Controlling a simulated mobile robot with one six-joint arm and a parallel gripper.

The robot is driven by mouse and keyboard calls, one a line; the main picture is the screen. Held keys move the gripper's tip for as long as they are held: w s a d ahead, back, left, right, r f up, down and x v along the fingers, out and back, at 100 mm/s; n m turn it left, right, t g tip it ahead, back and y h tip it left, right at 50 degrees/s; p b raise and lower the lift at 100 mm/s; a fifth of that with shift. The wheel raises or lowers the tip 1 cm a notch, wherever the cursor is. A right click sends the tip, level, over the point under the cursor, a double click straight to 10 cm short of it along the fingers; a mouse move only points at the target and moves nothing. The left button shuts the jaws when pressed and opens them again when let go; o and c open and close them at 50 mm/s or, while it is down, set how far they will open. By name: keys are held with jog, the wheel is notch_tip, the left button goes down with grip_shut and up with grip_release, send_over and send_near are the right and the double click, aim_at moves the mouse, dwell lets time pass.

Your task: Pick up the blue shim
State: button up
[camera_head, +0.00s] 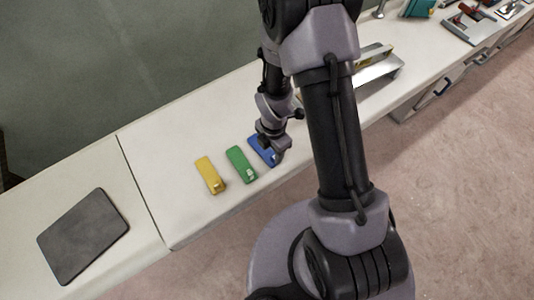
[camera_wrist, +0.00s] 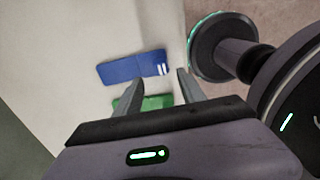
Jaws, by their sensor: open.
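The blue shim (camera_head: 258,148) lies flat on the white bench top, at the right end of a row of three shims. In the head view my wrist hides part of it. In the wrist view the blue shim (camera_wrist: 132,67) shows whole, just beyond the fingertips, with white marks at its right end. My gripper (camera_wrist: 160,78) is open and empty, its two fingers apart above the bench. A green shim (camera_head: 240,163) lies left of the blue one. In the wrist view the green shim (camera_wrist: 128,102) is partly hidden behind the left finger.
A yellow shim (camera_head: 209,175) lies left of the green one. A dark flat pad (camera_head: 84,235) lies at the bench's left. A metal piece (camera_head: 376,72) lies behind my arm, and tools (camera_head: 470,22) sit at the far right. The bench's front edge is close to the shims.

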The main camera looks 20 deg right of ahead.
aim_at(273, 157)
notch_tip(273, 157, down, 5)
jog(key=shift+b, duration=1.1)
jog(key=shift+s+r, duration=0.1)
jog(key=shift+r, duration=0.05)
jog(key=shift+c, duration=1.1)
grip_shut()
jog(key=shift+r, duration=0.1)
